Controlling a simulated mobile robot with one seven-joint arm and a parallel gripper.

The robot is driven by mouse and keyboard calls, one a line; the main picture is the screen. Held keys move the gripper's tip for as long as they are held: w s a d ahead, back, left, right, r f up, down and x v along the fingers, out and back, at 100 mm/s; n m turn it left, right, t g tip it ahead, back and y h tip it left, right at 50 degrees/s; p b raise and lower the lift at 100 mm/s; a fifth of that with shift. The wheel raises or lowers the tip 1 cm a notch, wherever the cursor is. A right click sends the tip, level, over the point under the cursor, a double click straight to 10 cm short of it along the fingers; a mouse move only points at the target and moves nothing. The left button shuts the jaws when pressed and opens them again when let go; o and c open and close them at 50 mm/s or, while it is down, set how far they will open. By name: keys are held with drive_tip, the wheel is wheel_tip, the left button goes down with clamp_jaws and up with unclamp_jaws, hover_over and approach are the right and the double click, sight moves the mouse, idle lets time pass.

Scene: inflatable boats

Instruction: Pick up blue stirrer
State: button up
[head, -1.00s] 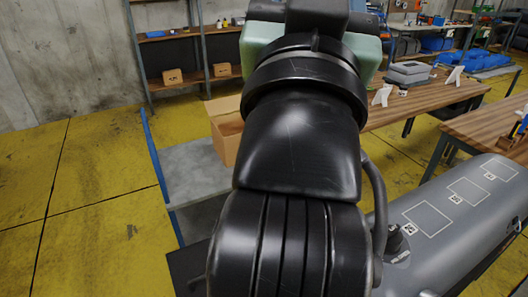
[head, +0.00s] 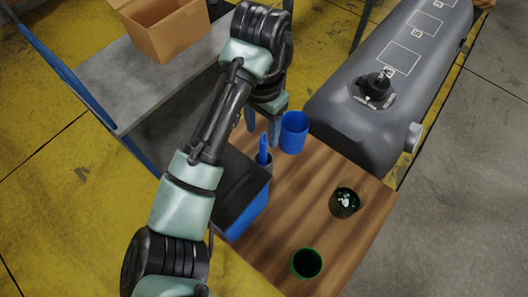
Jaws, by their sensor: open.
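The blue stirrer (head: 263,149) stands upright in a small dark grey cup (head: 267,165) on the wooden table, beside a black-and-blue box. Only its upper part shows. My gripper (head: 263,129) hangs just behind the stirrer in the head view, with its two blue fingers apart and nothing seen between them. The fingers appear close to the stirrer but not closed around it. Whether they touch it cannot be told from this angle.
A blue cup (head: 293,133) stands right of my gripper. A dark green cup with white bits (head: 344,203) and a green cup (head: 306,263) stand nearer on the table (head: 300,215). A black-topped blue box (head: 245,212) is left. A grey inflatable boat tube (head: 370,60) lies behind.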

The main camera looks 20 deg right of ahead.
sight(263, 151)
wheel_tip(263, 151, down, 3)
drive_tip(key=shift+r+b, duration=0.1)
drive_tip(key=shift+b, duration=0.35)
drive_tip(key=f, duration=0.5)
drive_tip(key=shift+s, duration=0.3)
clamp_jaws()
